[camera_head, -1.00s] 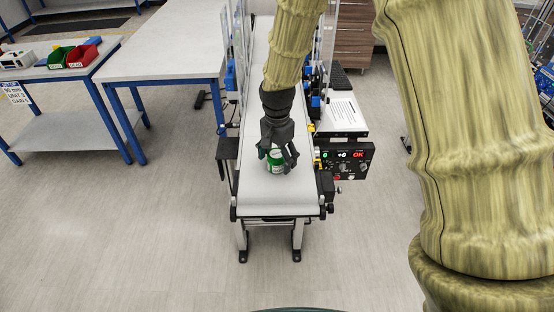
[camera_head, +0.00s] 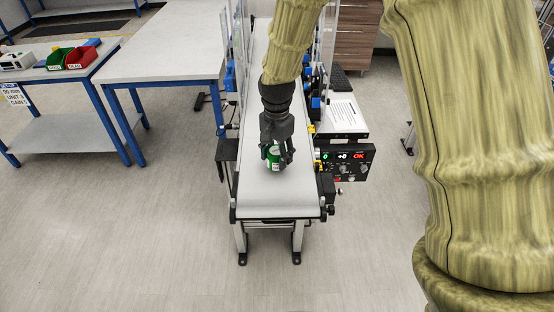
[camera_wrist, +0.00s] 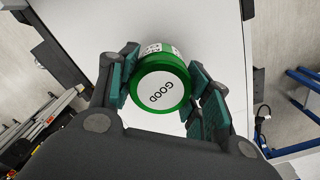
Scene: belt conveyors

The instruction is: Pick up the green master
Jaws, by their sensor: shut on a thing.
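In the head view the green master (camera_head: 273,158) shows between my fingers, over the belt. My gripper (camera_head: 274,162) is shut on it; in the wrist view the finger pads of my gripper (camera_wrist: 158,95) press on its left and right sides. The fingers hide part of it in the head view. I cannot tell whether it touches the belt.
The white conveyor belt (camera_head: 278,200) runs away from me, clear in front of my gripper. Clear guard panels rise behind. A table (camera_head: 160,60) and a red bin (camera_head: 81,58) are at left.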

